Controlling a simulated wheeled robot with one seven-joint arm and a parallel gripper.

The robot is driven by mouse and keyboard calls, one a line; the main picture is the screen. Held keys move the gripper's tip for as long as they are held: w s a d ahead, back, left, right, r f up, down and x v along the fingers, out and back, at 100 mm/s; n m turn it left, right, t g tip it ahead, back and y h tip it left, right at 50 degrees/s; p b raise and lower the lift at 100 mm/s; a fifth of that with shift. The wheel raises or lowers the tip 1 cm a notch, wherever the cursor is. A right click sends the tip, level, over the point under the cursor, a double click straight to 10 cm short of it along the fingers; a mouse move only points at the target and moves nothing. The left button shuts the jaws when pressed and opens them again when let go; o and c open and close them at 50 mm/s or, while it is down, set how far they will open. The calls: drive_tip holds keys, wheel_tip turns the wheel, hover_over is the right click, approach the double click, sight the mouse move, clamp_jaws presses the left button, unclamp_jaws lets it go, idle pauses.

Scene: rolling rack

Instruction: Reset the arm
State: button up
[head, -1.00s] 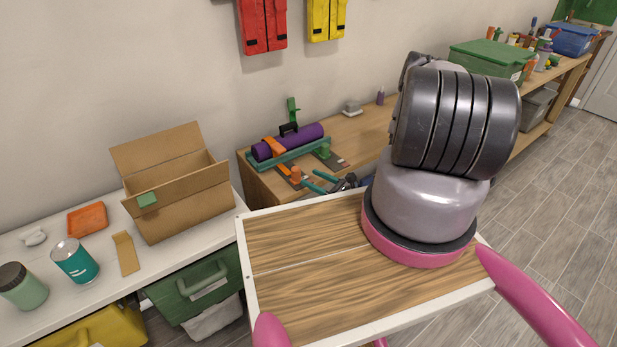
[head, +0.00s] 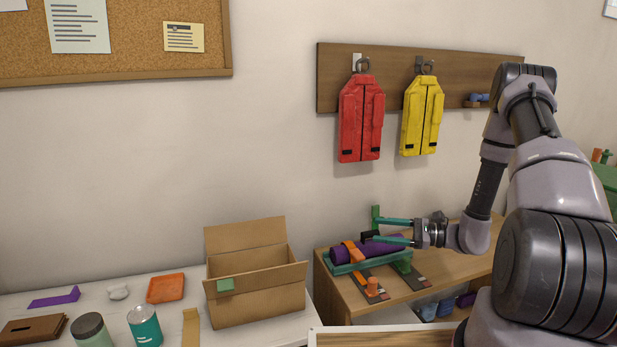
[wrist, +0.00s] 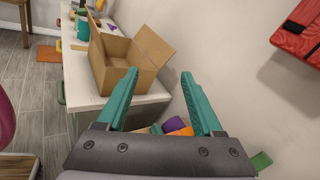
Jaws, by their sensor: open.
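My gripper (head: 393,231) is at the end of my raised arm, which reaches in from the right in the head view. Its two teal fingers are apart with nothing between them. They point left, in front of the wall and over the wooden bench near the purple roll (head: 368,249). In the wrist view my gripper (wrist: 160,95) also shows open and empty, with the cardboard box beyond the fingertips.
An open cardboard box (head: 258,290) stands on the white table (head: 214,335). A green jar (head: 91,330), a teal can (head: 145,325) and an orange tray (head: 165,288) are beside it. Red (head: 361,118) and yellow (head: 423,115) pouches hang above the wooden bench (head: 345,304).

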drive_tip(key=s+a+r+n+g+h, duration=0.1)
drive_tip(key=s+r+n+g+h, duration=0.3)
drive_tip(key=r, duration=0.5)
drive_tip(key=s+a+r+n+g+h, duration=0.2)
drive_tip(key=s+r+n, duration=0.3)
drive_tip(key=r, duration=0.5)
drive_tip(key=s+d+r+n+t+h, duration=0.2)
drive_tip(key=s+d+r+t+h, duration=0.1)
drive_tip(key=s+r, duration=0.3)
drive_tip(key=s+d+r+n+t+h, duration=0.2)
drive_tip(key=s+r+t+h, duration=0.3)
drive_tip(key=r, duration=0.5)
drive_tip(key=shift+s+d+r+h, duration=0.35)
drive_tip(key=shift+d+r+h, duration=0.05)
drive_tip(key=shift+d, duration=0.15)
